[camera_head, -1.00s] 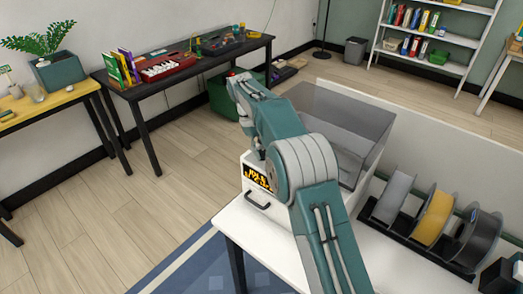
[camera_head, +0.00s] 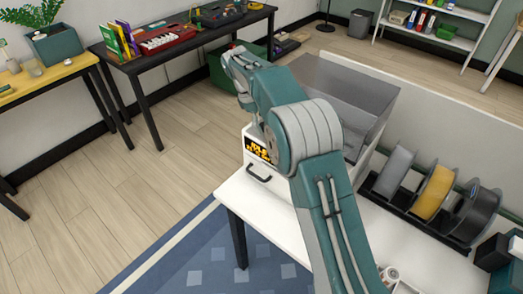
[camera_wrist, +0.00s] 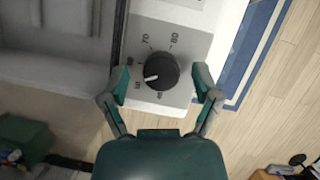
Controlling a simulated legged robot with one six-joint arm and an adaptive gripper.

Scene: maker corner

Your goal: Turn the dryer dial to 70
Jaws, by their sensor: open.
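The dryer is a white box with a clear grey lid (camera_head: 345,95) on the white table, partly behind my arm in the head view. Its black round dial (camera_wrist: 161,71) sits on a grey panel (camera_wrist: 187,45) in the wrist view. The printed 70 and 80 are readable above it, with smaller marks to the left and below. The dial's white pointer line points to the lower left, near a mark that looks like 50. My gripper (camera_wrist: 161,76) is open, its green-tipped fingers on either side of the dial, apparently with gaps.
A rack of filament spools (camera_head: 432,195) stands right of the dryer on the white table (camera_head: 270,215). A dark bench (camera_head: 180,50) with tools stands at the back left. The wood floor at left is clear.

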